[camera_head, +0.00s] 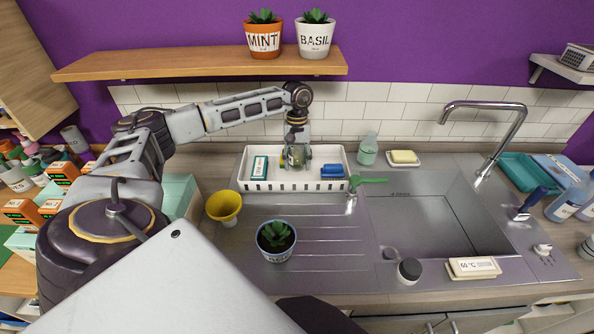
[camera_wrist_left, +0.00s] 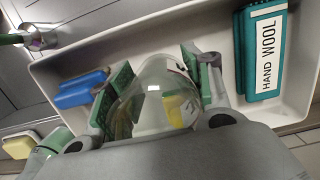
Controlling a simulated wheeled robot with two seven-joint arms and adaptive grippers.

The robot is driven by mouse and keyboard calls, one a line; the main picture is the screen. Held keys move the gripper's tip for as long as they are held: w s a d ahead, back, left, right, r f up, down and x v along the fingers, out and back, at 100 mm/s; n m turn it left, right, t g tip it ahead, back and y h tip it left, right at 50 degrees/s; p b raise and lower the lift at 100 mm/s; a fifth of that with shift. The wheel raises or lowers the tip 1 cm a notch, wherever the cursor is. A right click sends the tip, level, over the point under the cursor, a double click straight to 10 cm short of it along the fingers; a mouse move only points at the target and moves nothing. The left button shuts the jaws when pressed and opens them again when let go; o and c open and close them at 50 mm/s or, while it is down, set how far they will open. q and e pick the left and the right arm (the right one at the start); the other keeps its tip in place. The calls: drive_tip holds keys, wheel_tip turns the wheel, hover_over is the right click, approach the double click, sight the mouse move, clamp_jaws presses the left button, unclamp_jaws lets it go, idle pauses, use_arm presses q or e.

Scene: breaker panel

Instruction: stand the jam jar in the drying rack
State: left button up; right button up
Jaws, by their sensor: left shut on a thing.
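The clear glass jam jar (camera_head: 293,158) is between the fingers of my left gripper (camera_head: 297,163), at the white slotted tray (camera_head: 300,186) behind the steel draining board. In the left wrist view the jar (camera_wrist_left: 152,98) is see-through, with a yellow patch on it, and the green-padded fingers (camera_wrist_left: 160,82) press on both sides of it. The jar is over or inside the tray (camera_wrist_left: 128,32); I cannot tell whether its base touches the floor. The tray is the only rack-like thing I see. My right gripper is not in view.
In the tray are a teal HAND WOOL box (camera_head: 260,167) left of the jar and a blue block (camera_head: 332,170) right of it. A yellow cup (camera_head: 224,206) and a potted succulent (camera_head: 276,238) stand in front. The sink (camera_head: 435,225) lies right; a shelf (camera_head: 200,64) hangs above.

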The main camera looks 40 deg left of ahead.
sight(297, 178)
use_arm(q)
drive_tip(key=shift+f+p, duration=0.4)
drive_tip(key=shift+f, duration=1.95)
drive_tip(key=shift+f, duration=0.1)
drive_tip(key=o, duration=1.3)
drive_tip(key=shift+w+a+r+b, duration=0.1)
drive_tip(key=shift+w+r+b, duration=0.1)
drive_tip(key=shift+r, duration=1.1)
drive_tip(key=shift+w+a+r+b, duration=0.1)
drive_tip(key=shift+a+r+b, duration=0.1)
drive_tip(key=shift+r, duration=1.05)
drive_tip(key=shift+w+a+r+b, duration=0.1)
drive_tip(key=shift+r+b, duration=0.1)
drive_tip(key=shift+r, duration=1.1)
